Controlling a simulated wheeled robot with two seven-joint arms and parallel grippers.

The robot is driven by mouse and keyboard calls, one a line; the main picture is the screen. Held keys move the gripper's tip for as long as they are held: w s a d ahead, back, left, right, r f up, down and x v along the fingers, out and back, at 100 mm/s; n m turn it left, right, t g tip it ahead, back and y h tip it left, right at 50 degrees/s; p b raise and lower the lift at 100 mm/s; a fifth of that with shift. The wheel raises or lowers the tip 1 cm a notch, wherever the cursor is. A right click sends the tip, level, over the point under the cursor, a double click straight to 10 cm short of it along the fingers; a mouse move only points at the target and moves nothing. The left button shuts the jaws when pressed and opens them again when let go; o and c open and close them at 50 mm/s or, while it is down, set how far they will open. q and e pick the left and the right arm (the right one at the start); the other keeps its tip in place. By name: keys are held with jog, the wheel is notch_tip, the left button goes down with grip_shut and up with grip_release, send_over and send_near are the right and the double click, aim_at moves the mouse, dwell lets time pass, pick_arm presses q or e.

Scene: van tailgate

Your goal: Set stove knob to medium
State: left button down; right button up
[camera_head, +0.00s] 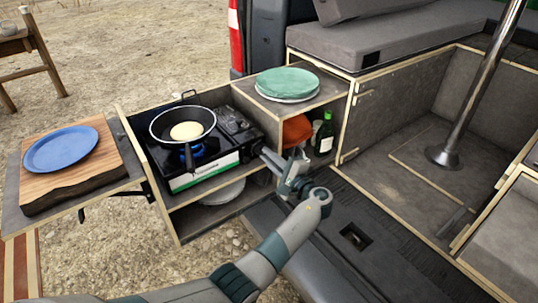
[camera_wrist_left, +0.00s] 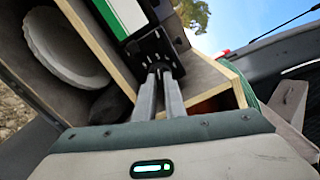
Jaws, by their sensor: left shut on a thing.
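A portable gas stove (camera_head: 205,172) stands in the pull-out kitchen box, with a blue flame under a frying pan (camera_head: 182,124) that holds a pale round pancake (camera_head: 187,131). My left gripper (camera_head: 267,153) reaches the stove's right front end, where the knob is. In the left wrist view the two fingers (camera_wrist_left: 160,78) are shut on the dark stove knob (camera_wrist_left: 158,66), beside the stove's white and green front (camera_wrist_left: 126,15). The fingers hide most of the knob, so I cannot tell its setting. My right gripper is in neither view.
A blue plate (camera_head: 60,150) lies on a wooden board at the left. Green plates (camera_head: 287,83) sit on the box top. A dark bottle (camera_head: 324,134) and an orange item (camera_head: 296,131) stand in the compartment right of the stove. A pale bowl (camera_wrist_left: 64,45) sits on the shelf below.

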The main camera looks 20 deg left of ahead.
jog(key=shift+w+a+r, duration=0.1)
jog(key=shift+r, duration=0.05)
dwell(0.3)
pick_arm(q)
jog(key=c, duration=1.8)
grip_release()
